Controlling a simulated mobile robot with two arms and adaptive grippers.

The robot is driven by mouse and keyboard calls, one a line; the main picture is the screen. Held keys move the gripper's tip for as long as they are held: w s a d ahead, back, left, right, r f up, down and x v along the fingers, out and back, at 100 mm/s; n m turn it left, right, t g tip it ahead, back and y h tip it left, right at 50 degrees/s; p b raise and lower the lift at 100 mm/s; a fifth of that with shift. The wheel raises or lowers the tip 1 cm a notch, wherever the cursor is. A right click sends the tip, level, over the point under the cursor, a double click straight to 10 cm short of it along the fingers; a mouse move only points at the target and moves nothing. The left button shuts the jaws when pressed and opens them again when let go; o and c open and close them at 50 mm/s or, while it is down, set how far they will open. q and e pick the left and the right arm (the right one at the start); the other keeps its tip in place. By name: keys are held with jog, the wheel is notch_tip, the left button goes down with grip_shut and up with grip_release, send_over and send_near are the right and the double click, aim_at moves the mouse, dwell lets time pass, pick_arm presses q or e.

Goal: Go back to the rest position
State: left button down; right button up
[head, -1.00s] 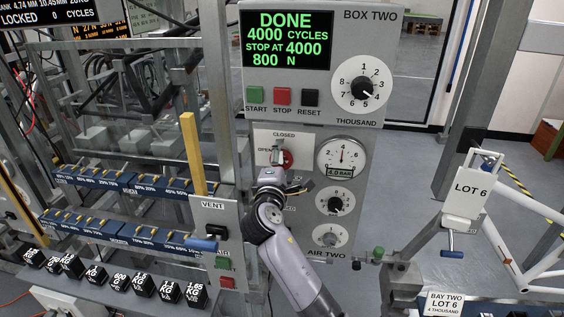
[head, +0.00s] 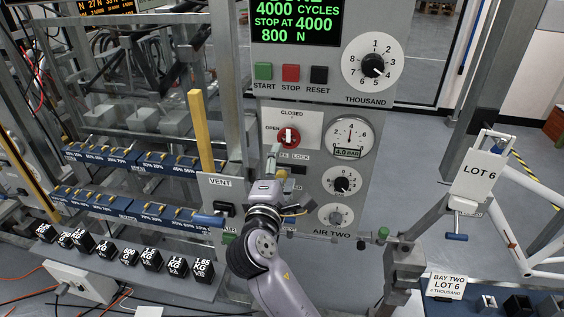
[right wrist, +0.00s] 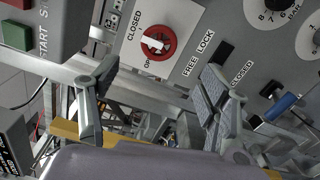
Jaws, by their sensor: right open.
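My right gripper (head: 276,160) is in front of the panel of box two, just below the red rotary knob (head: 288,136). In the right wrist view the two fingers stand wide apart with nothing between them (right wrist: 155,100). The red knob (right wrist: 156,43) shows beyond them, clear of the fingers. Its white handle stands upright in the head view, in line with the CLOSED label. My left gripper is not in view.
The grey control box (head: 335,85) with dials and buttons rises behind the gripper. A yellow upright bar (head: 202,130) and blue weight racks (head: 120,205) stand left. A clamp post (head: 405,262) and white frame with a LOT 6 tag (head: 481,167) stand right.

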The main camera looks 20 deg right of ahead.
jog(key=shift+f, duration=0.1)
dwell(0.3)
jog(key=s+d+f+m+g+y, duration=0.25)
jog(key=s+f, duration=0.35)
jog(key=f, duration=0.3)
jog(key=s+d+f+m+g+y, duration=0.1)
jog(key=s+f+m+g+y, duration=0.2)
jog(key=s+f, duration=0.45)
jog(key=s+a+f+m+g+y, duration=0.25)
jog(key=s+f, duration=0.25)
jog(key=s, duration=0.4)
jog(key=s+a+f+m+g+y, duration=0.25)
jog(key=s+f+g, duration=0.2)
jog(key=s, duration=0.35)
notch_tip(320, 180, down, 28)
jog(key=s, duration=0.2)
jog(key=s+d+f, duration=0.1)
jog(key=s+f, duration=0.7)
jog(key=s+d+f+g+b, duration=0.1)
jog(key=s+d+f, duration=0.1)
jog(key=s+f, duration=0.6)
jog(key=shift+d, duration=0.25)
